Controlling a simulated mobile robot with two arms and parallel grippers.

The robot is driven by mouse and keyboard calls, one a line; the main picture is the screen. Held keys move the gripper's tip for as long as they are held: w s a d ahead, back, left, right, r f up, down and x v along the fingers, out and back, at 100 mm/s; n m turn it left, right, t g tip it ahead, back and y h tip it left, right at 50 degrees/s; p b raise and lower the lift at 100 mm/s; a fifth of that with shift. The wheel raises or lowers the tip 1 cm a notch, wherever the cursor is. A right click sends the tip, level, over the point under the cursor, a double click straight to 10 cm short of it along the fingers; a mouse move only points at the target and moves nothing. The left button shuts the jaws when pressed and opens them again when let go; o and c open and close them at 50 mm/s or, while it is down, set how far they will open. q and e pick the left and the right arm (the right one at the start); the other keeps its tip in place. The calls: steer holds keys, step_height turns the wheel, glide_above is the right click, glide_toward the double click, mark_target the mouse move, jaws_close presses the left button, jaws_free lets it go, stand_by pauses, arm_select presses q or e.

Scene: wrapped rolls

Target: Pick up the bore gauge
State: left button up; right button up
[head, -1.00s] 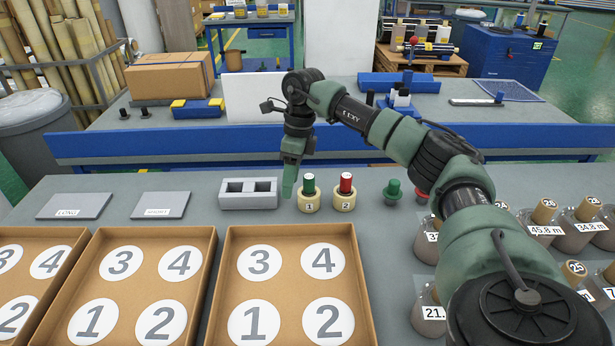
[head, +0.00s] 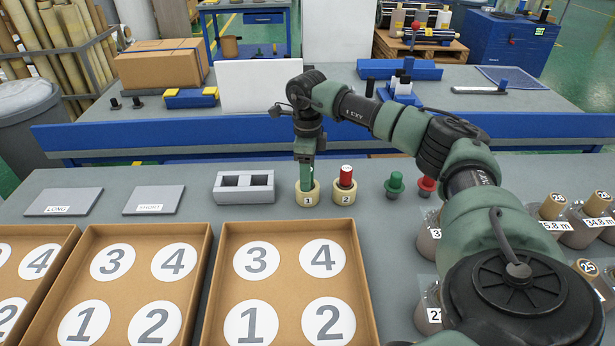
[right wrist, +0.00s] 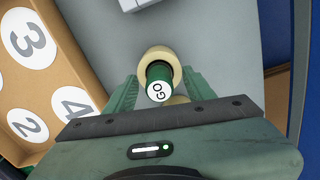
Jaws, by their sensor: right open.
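A green plug gauge (head: 307,177) stands upright in a cream ring holder (head: 307,196) marked 1. In the right wrist view its white top (right wrist: 158,91) reads GO. Beside it a red plug gauge (head: 346,177) stands in a cream holder (head: 346,196) marked 2. I cannot tell from a label which is the bore gauge. My right gripper (head: 306,170) points down over the green gauge. In the right wrist view the gripper (right wrist: 158,95) is open, with one finger on each side of the green gauge. It partly hides the gauge in the head view. My left gripper is not in view.
A grey two-slot block (head: 244,199) stands left of the holders. Small green (head: 395,184) and red (head: 427,187) plugs stand to the right. Numbered cardboard trays (head: 213,290) fill the front. Labelled wrapped rolls (head: 555,220) stand at the right.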

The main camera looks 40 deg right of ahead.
steer(key=c, duration=1)
jaws_close()
steer(key=shift+r, duration=0.15)
